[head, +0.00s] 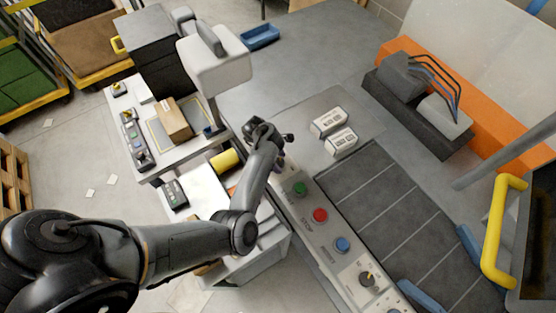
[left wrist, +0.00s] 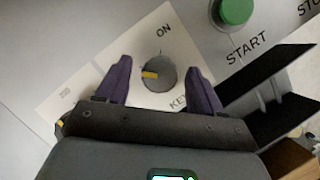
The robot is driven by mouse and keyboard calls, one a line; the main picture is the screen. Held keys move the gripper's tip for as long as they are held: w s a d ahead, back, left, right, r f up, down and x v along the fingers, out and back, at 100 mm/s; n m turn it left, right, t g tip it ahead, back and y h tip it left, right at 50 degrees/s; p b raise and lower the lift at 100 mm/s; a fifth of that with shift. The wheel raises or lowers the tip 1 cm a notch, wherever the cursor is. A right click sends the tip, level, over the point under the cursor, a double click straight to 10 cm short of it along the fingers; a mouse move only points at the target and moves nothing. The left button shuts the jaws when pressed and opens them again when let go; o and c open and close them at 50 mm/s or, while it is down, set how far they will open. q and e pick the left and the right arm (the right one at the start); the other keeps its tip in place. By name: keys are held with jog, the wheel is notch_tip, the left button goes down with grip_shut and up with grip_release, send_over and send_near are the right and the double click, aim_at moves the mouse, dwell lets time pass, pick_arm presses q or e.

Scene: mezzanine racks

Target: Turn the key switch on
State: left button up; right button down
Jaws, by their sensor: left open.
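The key switch (left wrist: 161,82) is a round dark grey knob with a yellow mark on a pale label plate (left wrist: 85,72). Its mark points to the left in the left wrist view, away from the word ON at the plate's upper right. My left gripper (left wrist: 159,66) is open, with one purple finger on each side of the knob; contact with it cannot be told. In the head view the left gripper (head: 277,166) is at the far end of the button panel (head: 328,237), and the switch is hidden there. My right gripper is not in view.
The green START button (left wrist: 235,11) is just right of the switch. Red (head: 320,215) and blue (head: 342,244) buttons and a yellow-marked selector (head: 367,279) follow along the panel. Two white boxes (head: 328,122) lie beyond it. A side table with a carton (head: 174,119) stands left.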

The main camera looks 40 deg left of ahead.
pick_arm(q)
jog(key=shift+c, duration=0.2)
jog(key=c, duration=1)
